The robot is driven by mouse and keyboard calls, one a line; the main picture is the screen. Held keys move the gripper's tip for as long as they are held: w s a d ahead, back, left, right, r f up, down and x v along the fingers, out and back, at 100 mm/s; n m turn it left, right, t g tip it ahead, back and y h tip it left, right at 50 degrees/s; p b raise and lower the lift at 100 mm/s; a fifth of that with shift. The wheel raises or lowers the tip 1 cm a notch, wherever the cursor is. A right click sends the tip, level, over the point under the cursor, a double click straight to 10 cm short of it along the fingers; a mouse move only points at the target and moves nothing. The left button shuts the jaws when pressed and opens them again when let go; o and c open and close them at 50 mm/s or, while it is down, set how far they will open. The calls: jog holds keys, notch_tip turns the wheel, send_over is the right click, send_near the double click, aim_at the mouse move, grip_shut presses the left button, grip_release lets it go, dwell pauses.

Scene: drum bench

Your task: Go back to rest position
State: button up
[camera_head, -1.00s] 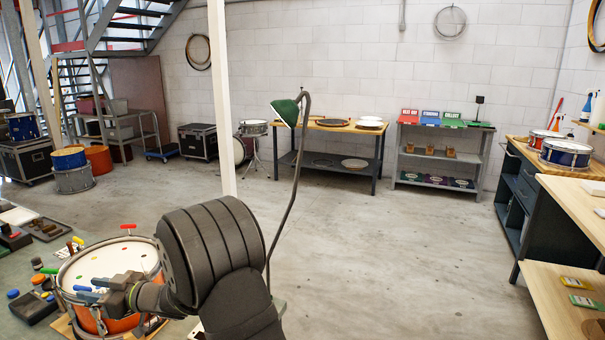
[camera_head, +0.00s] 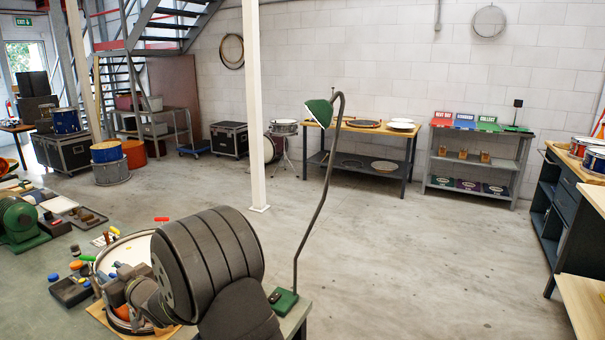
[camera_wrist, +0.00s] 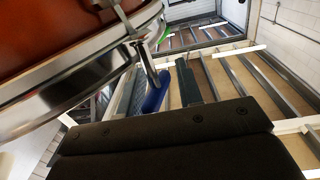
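The drum (camera_head: 130,254) with a pale head, metal hoop and orange shell stands on the bench at the lower left, partly hidden behind my arm. My gripper (camera_head: 112,290) is at its near side, beside the hoop. In the wrist view the orange shell and chrome hoop (camera_wrist: 95,85) fill the upper left. A blue-handled piece (camera_wrist: 154,92) with a chrome shaft lies between the two grey fingers of my gripper (camera_wrist: 160,90). A gap shows between it and the right finger, so the fingers look open. Contact on the left side cannot be told.
A green lamp (camera_head: 320,112) on a bent stem stands at the bench's right corner. A dark tray (camera_head: 72,290) and a green machine (camera_head: 18,220) lie left of the drum. A wooden-topped workbench (camera_head: 585,300) is at right. The floor between is clear.

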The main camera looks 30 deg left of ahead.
jog(key=shift+w+d+m+t+h, duration=0.1)
jog(key=shift+m+t+h, duration=0.15)
jog(key=shift+m+t, duration=0.55)
jog(key=shift+w+a+m+t+h, duration=0.15)
jog(key=shift+m+t, duration=0.3)
jog(key=shift+t, duration=0.7)
jog(key=shift+w+d+m+t+h, duration=0.15)
jog(key=shift+m+t+h, duration=0.15)
jog(key=shift+m+t, duration=0.5)
jog(key=shift+r, duration=0.15)
jog(key=w+d+n+g+y, duration=0.15)
jog(key=d+n+g, duration=0.7)
jog(key=d, duration=0.85)
jog(key=shift+m+g+h, duration=0.25)
jog(key=shift+m+g, duration=0.45)
jog(key=shift+m, duration=0.1)
jog(key=s+a, duration=0.1)
jog(key=a, duration=1)
jog(key=s+a, duration=0.1)
jog(key=a, duration=0.5)
jog(key=shift+s+a+f, duration=0.1)
jog(key=shift+s+f, duration=0.2)
jog(key=shift+s, duration=0.05)
